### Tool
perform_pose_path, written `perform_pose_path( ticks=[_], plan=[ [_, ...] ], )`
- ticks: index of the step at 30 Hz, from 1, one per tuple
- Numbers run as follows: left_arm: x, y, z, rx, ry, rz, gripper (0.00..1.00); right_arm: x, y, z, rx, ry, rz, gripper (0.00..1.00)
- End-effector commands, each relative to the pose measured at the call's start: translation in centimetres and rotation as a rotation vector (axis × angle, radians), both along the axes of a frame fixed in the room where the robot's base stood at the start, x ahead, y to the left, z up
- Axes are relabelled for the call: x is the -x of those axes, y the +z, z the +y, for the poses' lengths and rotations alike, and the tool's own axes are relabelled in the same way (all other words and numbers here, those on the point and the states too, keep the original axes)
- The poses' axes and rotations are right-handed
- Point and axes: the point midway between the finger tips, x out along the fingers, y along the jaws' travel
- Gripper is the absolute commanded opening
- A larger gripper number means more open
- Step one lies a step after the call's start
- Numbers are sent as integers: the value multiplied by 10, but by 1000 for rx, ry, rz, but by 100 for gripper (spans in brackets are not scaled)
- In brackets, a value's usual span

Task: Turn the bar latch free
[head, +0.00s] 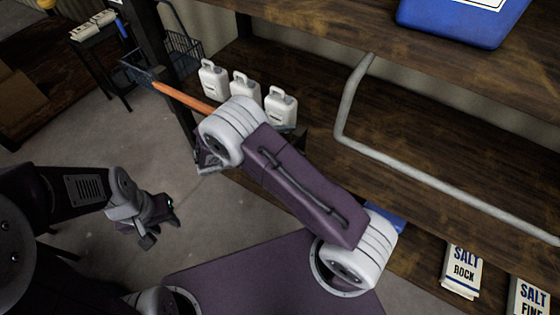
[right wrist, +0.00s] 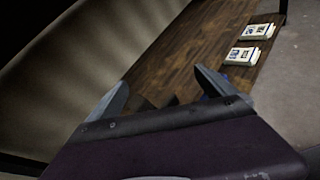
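I cannot make out a bar latch for certain in either view. A bent grey pipe (head: 348,105) lies along the wooden shelf in the head view, and I cannot tell whether it is part of a latch. My right gripper (right wrist: 165,83) has its two fingers wide apart with nothing held between them. In the head view it is mostly hidden behind my right wrist, beside the shelf's left end. My left gripper (head: 158,230) hangs over the bare floor at the left, away from the shelf. Its finger opening is unclear.
An orange pole (head: 183,97) runs behind my right wrist. White jugs (head: 245,88) stand at the shelf's left end, near a wire basket (head: 181,48). A blue bin (head: 455,22) is on the upper shelf. Salt packs (head: 462,270) sit lower right.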

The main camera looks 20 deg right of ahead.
Motion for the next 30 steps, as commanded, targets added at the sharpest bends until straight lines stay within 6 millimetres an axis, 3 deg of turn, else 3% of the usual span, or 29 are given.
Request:
perform_pose_path(
  ticks=[1,3,7,11,16,24,30],
  plan=[
    [0,-39,0,0,0,1,36,7,-38,15,152,213,181,95],
    [0,-58,0,0,0,1,36,11,-58,39,313,441,314,95],
    [0,-76,1,0,0,1,36,26,-86,76,416,624,370,95],
    [0,-77,1,0,0,0,36,30,-89,91,427,672,362,95],
    [0,-71,0,0,0,0,36,25,-86,85,425,668,361,95],
    [0,-55,0,0,0,0,36,-8,-84,40,422,663,362,95],
    [0,-50,0,0,0,0,36,-23,-87,21,421,666,361,95]
  ],
)
